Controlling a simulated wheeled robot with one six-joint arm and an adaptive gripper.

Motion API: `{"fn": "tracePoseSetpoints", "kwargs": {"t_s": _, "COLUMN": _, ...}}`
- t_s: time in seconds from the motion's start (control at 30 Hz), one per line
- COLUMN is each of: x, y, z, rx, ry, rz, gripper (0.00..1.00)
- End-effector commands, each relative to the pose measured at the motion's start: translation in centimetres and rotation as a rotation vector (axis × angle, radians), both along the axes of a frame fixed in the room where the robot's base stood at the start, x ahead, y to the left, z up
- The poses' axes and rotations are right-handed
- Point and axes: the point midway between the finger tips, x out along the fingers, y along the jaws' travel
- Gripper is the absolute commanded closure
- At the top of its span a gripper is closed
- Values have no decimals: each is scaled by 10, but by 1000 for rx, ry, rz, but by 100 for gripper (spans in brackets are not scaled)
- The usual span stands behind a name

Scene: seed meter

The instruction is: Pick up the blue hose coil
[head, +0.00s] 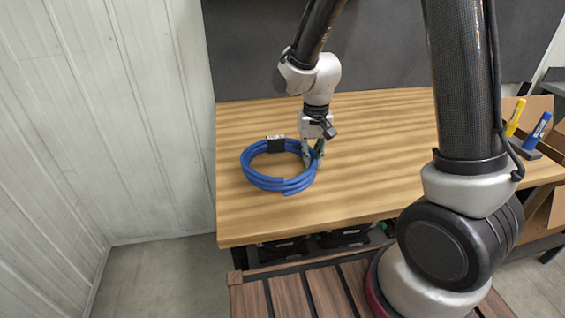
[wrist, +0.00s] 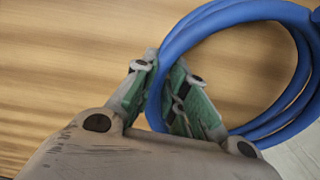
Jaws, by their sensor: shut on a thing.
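The blue hose coil (head: 262,180) lies on the wooden table (head: 385,125), left of the table's middle, with a black strap around its far side. My gripper (head: 314,156) reaches down to the coil's right side. In the wrist view my gripper (wrist: 170,95) has its green-padded fingers on either side of the hose, shut on the blue hose coil (wrist: 235,15). The coil's far part runs out of the wrist view at the right. In the head view the coil appears flat on or very close to the tabletop; I cannot tell if there is a gap.
A holder with a yellow marker (head: 516,117) and a blue marker (head: 538,130) stands at the table's right end, near cardboard boxes (head: 556,205). A white panelled wall (head: 105,110) is at left. The tabletop around the coil is clear. Dark bins (head: 345,237) sit below the table.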

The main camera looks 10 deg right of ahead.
Motion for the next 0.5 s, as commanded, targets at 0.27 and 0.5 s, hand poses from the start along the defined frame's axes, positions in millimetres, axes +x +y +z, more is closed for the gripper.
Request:
{"fn": "tracePoseSetpoints", "kwargs": {"t_s": 0.27, "x": 1, "y": 0, "z": 18, "rx": 2, "ry": -5, "rz": 0, "gripper": 100}}
{"fn": "tracePoseSetpoints", "kwargs": {"t_s": 0.5, "x": 1, "y": 0, "z": 69, "rx": 2, "ry": -5, "rz": 0, "gripper": 100}}
